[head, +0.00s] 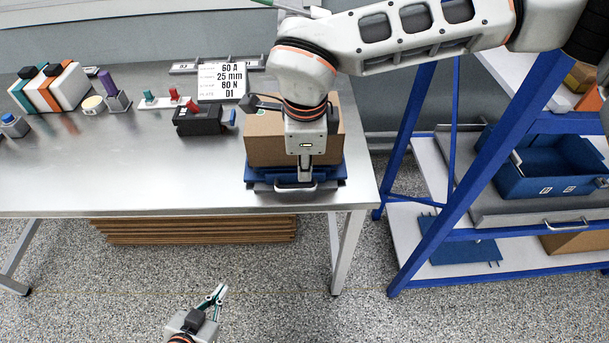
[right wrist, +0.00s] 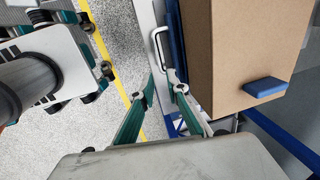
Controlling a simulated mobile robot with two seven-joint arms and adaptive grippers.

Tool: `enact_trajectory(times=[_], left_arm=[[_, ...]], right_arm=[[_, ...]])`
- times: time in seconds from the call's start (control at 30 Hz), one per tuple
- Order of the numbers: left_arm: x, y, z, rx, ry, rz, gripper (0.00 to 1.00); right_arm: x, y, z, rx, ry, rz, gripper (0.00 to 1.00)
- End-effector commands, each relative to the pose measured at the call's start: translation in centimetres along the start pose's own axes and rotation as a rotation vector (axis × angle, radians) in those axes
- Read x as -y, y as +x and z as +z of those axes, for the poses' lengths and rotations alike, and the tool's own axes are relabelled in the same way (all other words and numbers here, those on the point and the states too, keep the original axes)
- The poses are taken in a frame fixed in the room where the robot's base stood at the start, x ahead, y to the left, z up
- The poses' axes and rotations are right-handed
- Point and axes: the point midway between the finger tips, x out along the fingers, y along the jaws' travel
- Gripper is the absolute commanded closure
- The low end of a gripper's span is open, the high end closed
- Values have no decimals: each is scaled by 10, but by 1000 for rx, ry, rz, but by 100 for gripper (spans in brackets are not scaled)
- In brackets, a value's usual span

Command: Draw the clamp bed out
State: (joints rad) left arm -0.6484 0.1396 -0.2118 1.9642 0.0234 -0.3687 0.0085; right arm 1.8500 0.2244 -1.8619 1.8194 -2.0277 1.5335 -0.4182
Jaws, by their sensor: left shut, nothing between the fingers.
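The clamp bed, a blue bed on a steel plate (head: 335,184), sits at the table's right end with a cardboard box (head: 265,140) on it. Its pale handle (head: 283,188) is on the front edge and shows in the right wrist view (right wrist: 157,42). My right gripper (head: 305,178) points down at the bed's front. In the right wrist view its green fingertips (right wrist: 165,88) are apart, close to the handle's end; I cannot tell whether they touch it. My left gripper (head: 221,290) is shut and empty, low over the floor in front of the table.
A black device with a red part (head: 198,121) stands left of the box, beside a placard (head: 221,82). Coloured blocks (head: 50,88) are at the far left. A blue-framed shelf rack (head: 480,170) with a blue bin (head: 545,175) stands right of the table. Floor in front is clear.

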Motion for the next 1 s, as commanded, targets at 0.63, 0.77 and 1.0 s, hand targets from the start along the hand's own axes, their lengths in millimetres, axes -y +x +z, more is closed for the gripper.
enact_trajectory(times=[0.63,0.77,1.0], left_arm=[[0,0,0,-1,0,0,100],[0,0,0,-1,0,0,100],[0,0,0,-1,-1,0,100]], right_arm=[[0,-40,0,0,0,0,85],[0,-40,0,0,0,0,85],[-20,-34,20,65,-25,53,85]])
